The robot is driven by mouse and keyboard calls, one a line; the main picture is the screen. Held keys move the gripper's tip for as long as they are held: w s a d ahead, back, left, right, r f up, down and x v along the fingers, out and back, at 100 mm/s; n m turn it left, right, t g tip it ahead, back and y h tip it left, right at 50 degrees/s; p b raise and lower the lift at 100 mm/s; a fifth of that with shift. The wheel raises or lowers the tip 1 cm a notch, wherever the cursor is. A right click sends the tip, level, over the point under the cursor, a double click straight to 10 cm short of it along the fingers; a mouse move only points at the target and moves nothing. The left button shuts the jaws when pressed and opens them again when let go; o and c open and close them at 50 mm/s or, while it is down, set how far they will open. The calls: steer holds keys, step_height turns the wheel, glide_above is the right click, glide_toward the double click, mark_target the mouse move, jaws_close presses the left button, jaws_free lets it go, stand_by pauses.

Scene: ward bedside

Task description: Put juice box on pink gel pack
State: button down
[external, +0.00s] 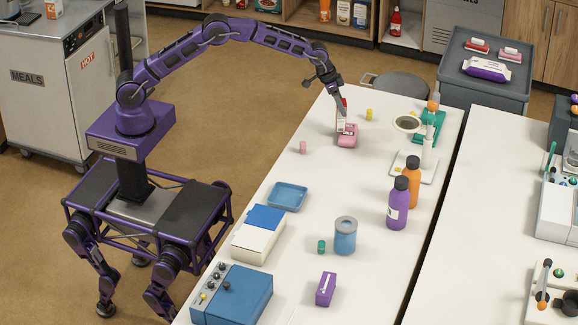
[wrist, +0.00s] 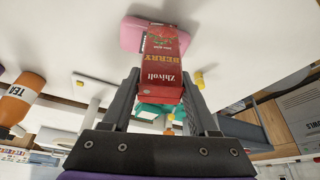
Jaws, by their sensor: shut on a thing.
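The juice box (external: 341,116), red and white, is upright in my gripper (external: 343,109) at the far part of the long white table. The wrist view shows its red face with "BERRY" lettering (wrist: 162,62) between the two fingers of my gripper (wrist: 162,82). The pink gel pack (external: 347,139) lies on the table right under the box. In the wrist view the gel pack (wrist: 131,34) shows behind the box's far end, partly hidden by it. The box's lower end is at the pack; I cannot tell whether it is resting on it.
A small pink cylinder (external: 303,147) and a yellow one (external: 369,114) stand near the pack. A white scale-like stand (external: 413,167) and purple (external: 397,205) and orange (external: 412,178) bottles are to the right. A blue tray (external: 287,196) lies nearer. Table between is clear.

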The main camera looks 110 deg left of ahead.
steer(key=shift+f, duration=0.15)
steer(key=shift+c, duration=0.8)
jaws_free()
steer(key=shift+r, duration=0.5)
steer(key=v, duration=1.1)
steer(key=shift+s+r, duration=0.2)
steer(key=shift+s, duration=0.1)
